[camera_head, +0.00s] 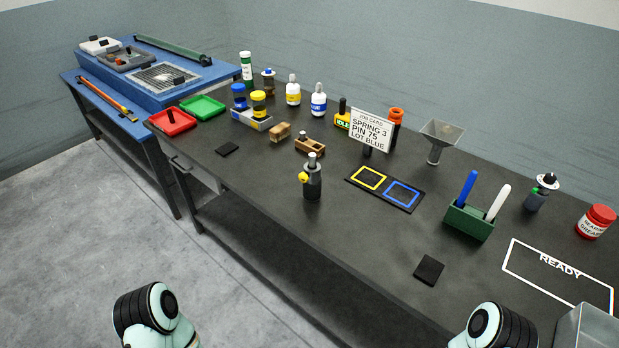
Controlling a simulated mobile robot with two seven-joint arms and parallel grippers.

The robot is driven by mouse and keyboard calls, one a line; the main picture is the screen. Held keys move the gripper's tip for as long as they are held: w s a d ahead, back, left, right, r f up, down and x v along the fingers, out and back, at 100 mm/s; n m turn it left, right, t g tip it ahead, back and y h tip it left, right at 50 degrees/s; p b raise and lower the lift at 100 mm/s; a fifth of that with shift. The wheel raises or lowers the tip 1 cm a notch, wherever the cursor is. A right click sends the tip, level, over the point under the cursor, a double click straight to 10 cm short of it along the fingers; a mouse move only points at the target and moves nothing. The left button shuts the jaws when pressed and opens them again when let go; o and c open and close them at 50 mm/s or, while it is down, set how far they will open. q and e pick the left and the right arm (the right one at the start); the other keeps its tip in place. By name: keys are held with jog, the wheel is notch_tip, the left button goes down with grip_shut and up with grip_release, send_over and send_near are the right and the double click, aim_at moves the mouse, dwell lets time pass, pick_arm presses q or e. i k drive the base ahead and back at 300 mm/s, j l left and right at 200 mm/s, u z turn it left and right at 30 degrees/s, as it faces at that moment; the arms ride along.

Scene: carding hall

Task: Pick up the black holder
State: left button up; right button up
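A dark upright holder (313,184) with a yellow knob on its side and a grey top stands near the front edge of the dark bench, left of the mat with yellow and blue outlines. It is the likeliest match for the black holder, though I cannot be sure. Nothing touches it. Only rounded teal and black links of my two arms show at the bottom left and bottom right, below the bench edge. Neither gripper shows.
A job card (371,131) stands behind the outlined mat (384,188). A green pen box (468,222), a funnel (440,139) and a red jar (596,221) are to the right. Wooden blocks (279,132) and several bottles are behind. Small black pads (429,270) lie near the front.

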aim_at(311, 190)
jog(key=z, duration=0.65)
jog(key=j+z, duration=0.55)
jog(key=z, duration=0.2)
jog(key=j+z, duration=0.35)
jog(key=k+j+z, duration=0.15)
jog(key=j, duration=0.15)
jog(key=k+j+z, duration=0.15)
jog(key=j, duration=0.15)
jog(key=k+j+z, duration=0.15)
jog(key=j, duration=0.15)
